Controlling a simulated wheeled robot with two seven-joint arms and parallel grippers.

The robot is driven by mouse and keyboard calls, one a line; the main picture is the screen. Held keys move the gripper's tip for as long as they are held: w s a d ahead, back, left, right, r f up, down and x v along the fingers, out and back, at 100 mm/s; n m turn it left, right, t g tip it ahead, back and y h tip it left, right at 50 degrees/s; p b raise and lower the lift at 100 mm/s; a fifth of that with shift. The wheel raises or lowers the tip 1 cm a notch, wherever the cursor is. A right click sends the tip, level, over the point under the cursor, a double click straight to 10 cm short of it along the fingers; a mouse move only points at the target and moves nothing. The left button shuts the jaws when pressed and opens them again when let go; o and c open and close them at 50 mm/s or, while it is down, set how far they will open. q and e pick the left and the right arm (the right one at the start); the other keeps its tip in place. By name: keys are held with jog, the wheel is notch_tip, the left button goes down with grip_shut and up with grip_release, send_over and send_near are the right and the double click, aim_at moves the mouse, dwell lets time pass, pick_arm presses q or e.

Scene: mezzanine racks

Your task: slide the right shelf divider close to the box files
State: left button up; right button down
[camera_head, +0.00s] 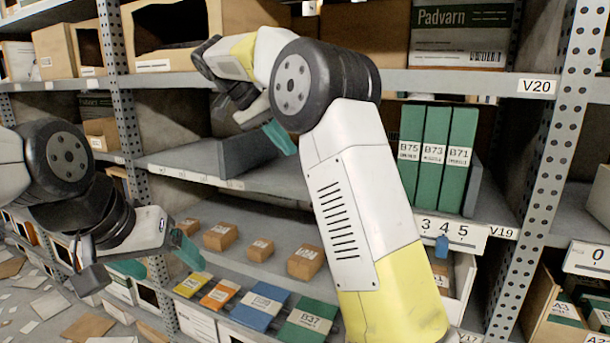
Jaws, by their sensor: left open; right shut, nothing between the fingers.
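Three green box files, B75 (411,150), B73 (434,155) and B71 (459,155), stand upright side by side on the middle shelf (320,190). A grey-blue upright divider (474,190) shows just right of B71; I cannot tell whether they touch. Another grey upright panel (247,153), apparently the other divider, stands further left on this shelf. My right gripper (280,138) is shut and empty beside that panel's upper right edge. My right arm hides the shelf between it and the files. My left gripper (162,260) is open and empty, low at the left.
A perforated post (545,170) rises right of the files. The shelf above (440,82) holds cartons and a Padvarn box (462,35). Below, small brown boxes (220,236) and coloured folders (262,303) occupy the lower shelf. Papers litter the floor at left.

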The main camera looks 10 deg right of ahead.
jog(key=s+d+f, duration=0.1)
jog(key=d+f, duration=0.6)
jog(key=d, duration=0.2)
jog(key=shift+s+f, duration=0.35)
jog(key=shift+s, duration=0.05)
jog(key=shift+d, duration=0.2)
jog(key=s+d, duration=0.6)
jog(key=d, duration=0.3)
jog(key=shift+s+d, duration=0.2)
jog(key=shift+s, duration=0.05)
jog(key=shift+w+a, duration=0.1)
jog(key=shift+w, duration=0.05)
